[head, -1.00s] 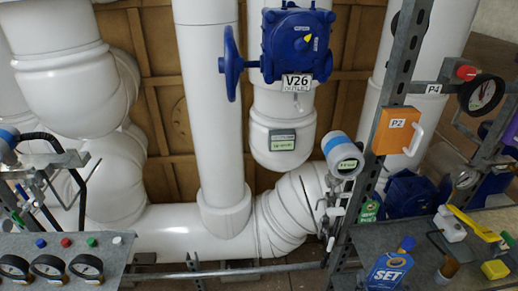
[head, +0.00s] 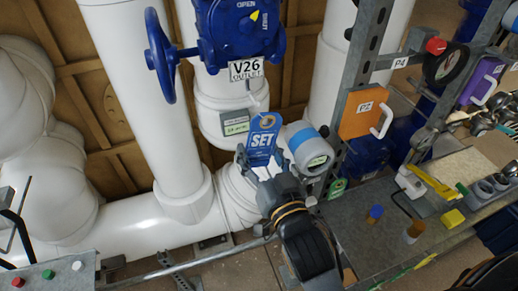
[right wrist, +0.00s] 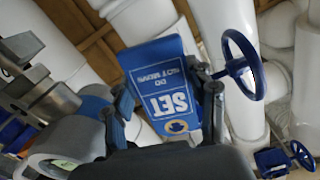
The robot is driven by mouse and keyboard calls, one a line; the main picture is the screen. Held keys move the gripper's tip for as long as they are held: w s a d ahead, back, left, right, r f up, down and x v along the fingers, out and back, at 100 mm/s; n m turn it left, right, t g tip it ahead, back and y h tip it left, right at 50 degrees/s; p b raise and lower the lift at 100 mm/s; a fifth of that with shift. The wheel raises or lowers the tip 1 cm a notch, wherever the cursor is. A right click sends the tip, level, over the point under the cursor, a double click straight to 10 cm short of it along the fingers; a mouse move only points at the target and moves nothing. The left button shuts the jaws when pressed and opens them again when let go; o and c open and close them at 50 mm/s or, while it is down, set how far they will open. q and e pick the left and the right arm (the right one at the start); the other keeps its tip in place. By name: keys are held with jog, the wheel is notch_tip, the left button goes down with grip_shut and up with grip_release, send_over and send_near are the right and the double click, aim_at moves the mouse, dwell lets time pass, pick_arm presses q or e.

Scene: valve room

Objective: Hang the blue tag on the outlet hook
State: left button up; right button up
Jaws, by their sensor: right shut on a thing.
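The blue tag (head: 264,138), printed "SET", is held upright by my right gripper (head: 266,172), whose fingers are shut on its lower part. In the right wrist view the tag (right wrist: 165,88) shows upside down between the two fingers. The outlet valve (head: 238,30) is blue with a handwheel and bears a white "V26 OUTLET" label (head: 246,69). A small hook (head: 248,87) shows just below this label. The tag is below the hook in the head view and apart from it; the depth between them is hard to judge. My left gripper is not in view.
A blue-banded transmitter (head: 306,146) stands just right of the tag. A steel post (head: 362,60) carries the orange P2 box (head: 364,112). A grey shelf (head: 365,225) with small parts lies at right. White pipes (head: 140,90) fill the left.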

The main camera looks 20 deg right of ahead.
jog(key=shift+w, duration=0.75)
jog(key=shift+w+f, duration=0.15)
jog(key=shift+w, duration=0.9)
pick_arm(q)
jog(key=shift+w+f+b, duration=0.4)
pick_arm(e)
jog(key=shift+w+a+f, duration=0.1)
jog(key=shift+w+f, duration=0.1)
jog(key=shift+w, duration=0.6)
jog(key=shift+w+d+f, duration=0.1)
jog(key=shift+w+f, duration=0.15)
jog(key=shift+w, duration=0.6)
jog(key=shift+w+a+f, duration=0.1)
jog(key=shift+w+f, duration=0.1)
jog(key=shift+w, duration=0.6)
